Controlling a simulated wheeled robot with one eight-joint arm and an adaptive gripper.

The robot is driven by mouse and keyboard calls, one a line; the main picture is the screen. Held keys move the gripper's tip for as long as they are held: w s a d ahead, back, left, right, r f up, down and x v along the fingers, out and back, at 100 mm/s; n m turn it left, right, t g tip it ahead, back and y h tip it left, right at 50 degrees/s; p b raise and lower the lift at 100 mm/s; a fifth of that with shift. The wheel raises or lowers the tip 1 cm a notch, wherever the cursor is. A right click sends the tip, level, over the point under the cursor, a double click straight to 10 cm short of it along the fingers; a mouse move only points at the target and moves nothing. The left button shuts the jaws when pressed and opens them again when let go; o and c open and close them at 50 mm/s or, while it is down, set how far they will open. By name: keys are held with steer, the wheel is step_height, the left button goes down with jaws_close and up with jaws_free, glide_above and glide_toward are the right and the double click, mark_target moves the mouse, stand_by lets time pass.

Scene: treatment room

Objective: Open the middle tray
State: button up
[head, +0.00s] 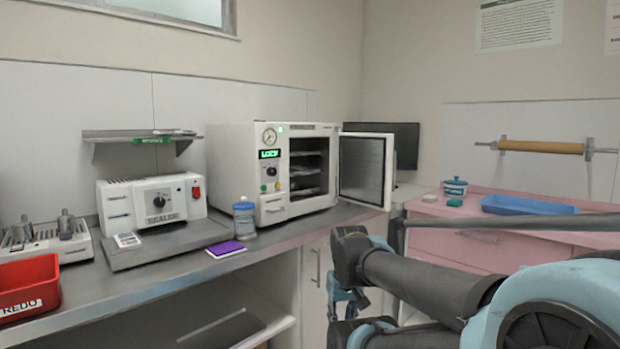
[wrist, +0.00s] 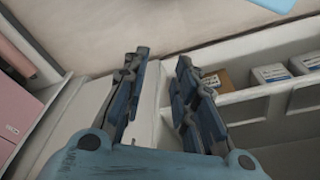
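The white autoclave (head: 236,175) stands on the grey counter with its door (head: 362,168) swung open to the right. Inside its dark chamber several trays lie stacked at different heights; the middle tray (head: 305,171) appears to sit inside the chamber, too small to make out in detail. My gripper (head: 345,297) is low in front of the counter, below and right of the autoclave and apart from it. In the wrist view my gripper (wrist: 164,60) has its two fingers apart with nothing between them. The autoclave cannot be made out in the wrist view.
A blue-capped jar (head: 244,219) and a purple pad (head: 226,249) lie on the counter before the autoclave. A sealer (head: 150,200) and red bin (head: 28,288) stand left. A pink cabinet (head: 470,245) with a blue tray (head: 528,205) is right. The wrist view shows small boxes (wrist: 270,75) on a shelf.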

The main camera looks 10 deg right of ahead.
steer(key=w+a+r+m+t+y, duration=0.2)
steer(key=w+r+m+y, duration=0.1)
steer(key=w+r, duration=0.7)
steer(key=w+a+r+m+t+y, duration=0.2)
steer(key=w+r+y, duration=0.1)
steer(key=w+r, duration=0.65)
steer(key=w+d+r+m+t+y, duration=0.1)
steer(key=w+d+r+m+t, duration=0.1)
steer(key=w+d+r, duration=0.45)
steer(key=w+d+r+m+t+y, duration=0.1)
steer(key=w+d+r+m+t, duration=0.15)
steer(key=w, duration=0.65)
steer(key=w+d+r+m+t+y, duration=0.1)
steer(key=w+d+r+m+t, duration=0.1)
steer(key=w+d+r, duration=0.45)
steer(key=a+x, duration=0.1)
steer(key=x, duration=1.8)
steer(key=shift+s+f, duration=0.25)
steer(key=shift+s, duration=0.2)
steer(key=shift+d+n, duration=0.1)
steer(key=shift+n, duration=0.15)
jaws_close()
steer(key=shift+d, duration=0.1)
